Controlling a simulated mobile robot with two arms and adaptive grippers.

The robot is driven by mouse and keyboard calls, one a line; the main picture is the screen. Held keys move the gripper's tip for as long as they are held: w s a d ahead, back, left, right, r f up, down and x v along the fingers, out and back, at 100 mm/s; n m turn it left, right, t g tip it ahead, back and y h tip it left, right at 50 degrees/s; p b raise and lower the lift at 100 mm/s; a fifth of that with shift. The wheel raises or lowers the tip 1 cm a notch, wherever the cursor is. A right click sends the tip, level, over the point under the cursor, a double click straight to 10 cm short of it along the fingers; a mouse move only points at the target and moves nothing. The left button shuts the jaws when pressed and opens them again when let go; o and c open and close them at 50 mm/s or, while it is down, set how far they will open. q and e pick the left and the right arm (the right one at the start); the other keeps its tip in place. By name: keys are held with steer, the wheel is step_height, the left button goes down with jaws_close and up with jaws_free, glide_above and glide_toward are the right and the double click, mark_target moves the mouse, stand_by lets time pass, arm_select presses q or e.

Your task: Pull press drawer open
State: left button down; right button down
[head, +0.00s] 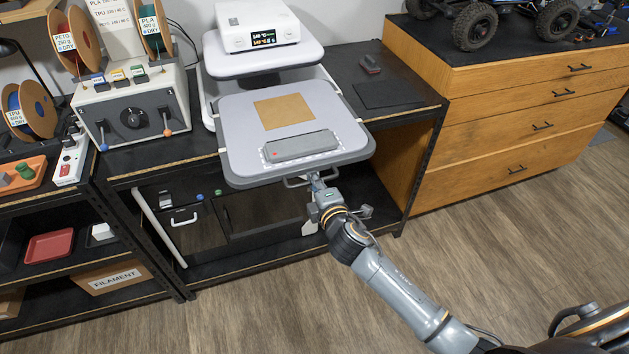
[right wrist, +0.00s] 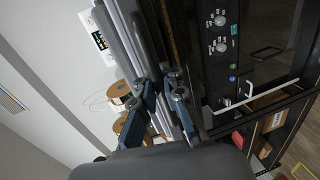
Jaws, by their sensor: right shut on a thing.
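The press (head: 258,27) is a white and grey machine with a lit display on its upper part. Its press drawer (head: 238,160) is a grey rounded plate that stands out in front of the upper part, past the bench's front edge. A brown square sheet (head: 284,111) and a grey bar (head: 301,146) lie on the plate. A handle (head: 294,183) shows under the plate's front edge. My right gripper (head: 315,180) is shut on this handle; its fingers also show in the right wrist view (right wrist: 165,105). The plate partly hides the fingertips. My left gripper is not in view.
A grey control box (head: 133,112) with filament spools stands left of the press. A dark mat (head: 388,94) lies to its right. A wooden drawer cabinet (head: 520,110) carrying a crawler stands at right. The wood floor (head: 480,245) in front is clear.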

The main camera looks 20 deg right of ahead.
steer(key=shift+w+r, duration=0.1)
steer(key=c, duration=1.4)
jaws_free()
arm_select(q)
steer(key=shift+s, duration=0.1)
arm_select(e)
steer(key=v, duration=1.2)
